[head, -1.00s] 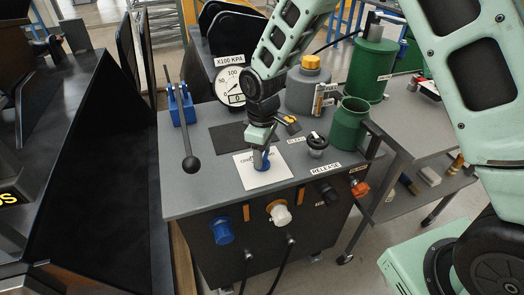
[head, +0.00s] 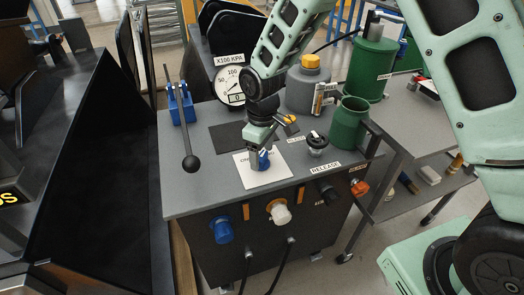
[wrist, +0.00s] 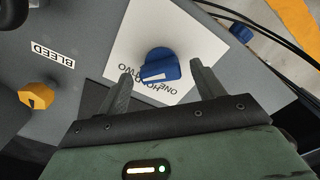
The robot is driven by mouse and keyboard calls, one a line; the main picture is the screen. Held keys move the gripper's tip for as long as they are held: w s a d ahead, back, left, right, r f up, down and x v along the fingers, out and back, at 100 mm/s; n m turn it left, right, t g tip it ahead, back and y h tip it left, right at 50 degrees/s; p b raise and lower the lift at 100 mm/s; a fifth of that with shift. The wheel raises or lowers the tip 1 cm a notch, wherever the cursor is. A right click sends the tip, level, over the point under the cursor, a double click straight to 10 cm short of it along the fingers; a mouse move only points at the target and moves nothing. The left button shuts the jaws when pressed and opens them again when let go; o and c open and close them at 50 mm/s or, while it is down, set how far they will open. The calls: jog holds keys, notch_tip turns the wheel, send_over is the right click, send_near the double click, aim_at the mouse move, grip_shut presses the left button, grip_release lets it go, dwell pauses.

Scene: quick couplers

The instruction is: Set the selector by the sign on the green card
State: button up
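The selector is a blue knob (wrist: 160,65) with a pale mark on its side. It stands on a white card (wrist: 125,60) printed with words, of which ONE and TWO can be read and the middle word is partly hidden. In the head view the knob (head: 262,163) and white card (head: 277,178) lie on the grey bench top. My gripper (wrist: 161,68) is open, with one finger on each side of the knob. A gap shows beside the knob, and contact cannot be made out. No green card can be made out in either view.
A BLEED label (wrist: 52,55) and a yellow knob (wrist: 36,97) are beside the card. A black-ball lever (head: 190,163), a gauge (head: 230,85) and a green open can (head: 348,122) stand around it. Blue (head: 221,230) and white (head: 279,212) couplers are on the front panel.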

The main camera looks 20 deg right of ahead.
aim_at(262, 155)
notch_tip(262, 155, up, 17)
jog(key=shift+r, duration=0.2)
dwell(0.4)
dwell(0.3)
jog(key=s+a+m+p, duration=0.1)
jog(key=s+a+p, duration=0.1)
jog(key=s, duration=2.5)
jog(key=shift+s+f+m+y, duration=0.25)
jog(key=shift+f+m+y, duration=0.05)
jog(key=shift+f, duration=0.1)
